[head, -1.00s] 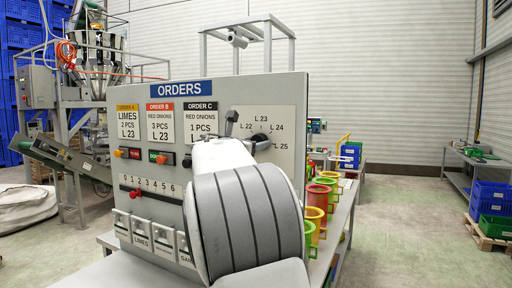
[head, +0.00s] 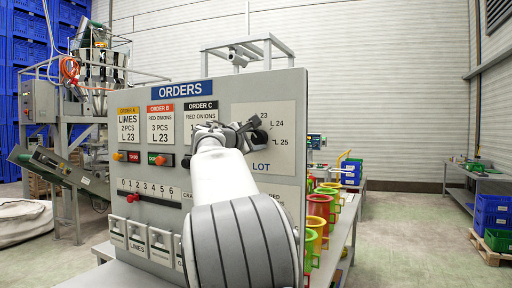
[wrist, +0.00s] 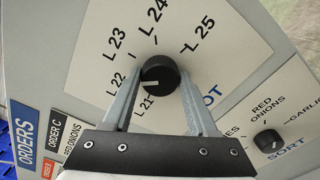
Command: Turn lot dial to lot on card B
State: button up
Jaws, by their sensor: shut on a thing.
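The order B card (head: 161,122) on the orders board reads red onions, 3 PCS, L 23. The lot dial is a round black knob (wrist: 160,74) on a white plate marked L 21 to L 25 in the wrist view. Its white mark points left, around L 22; the exact setting is hard to tell. My gripper (wrist: 160,78) has one finger on each side of the knob and is shut on it. In the head view my gripper (head: 252,135) covers the dial and part of its labels, including L 21 and L 22.
A sort dial (wrist: 268,141) sits beside the lot plate in the wrist view. On the board are push buttons (head: 133,156), a 0-6 slider (head: 134,198) and label holders (head: 137,237). Coloured tubs (head: 318,207) stand on the table behind the board's right edge.

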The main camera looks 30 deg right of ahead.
jog(key=m+b, duration=0.2)
jog(key=m, duration=0.1)
jog(key=shift+f+m, duration=0.1)
jog(key=shift+m, duration=0.2)
jog(key=shift+m+b, duration=0.8)
jog(key=shift+m, duration=1)
jog(key=o, duration=1.4)
jog(key=shift+c, duration=0.2)
jog(key=shift+s+a+b, duration=0.2)
jog(key=shift+a+b, duration=0.1)
jog(key=shift+a, duration=0.15)
jog(key=b+v, duration=0.3)
jog(key=v, duration=1.3)
jog(key=shift+s+b, duration=0.25)
jog(key=shift+b, duration=0.1)
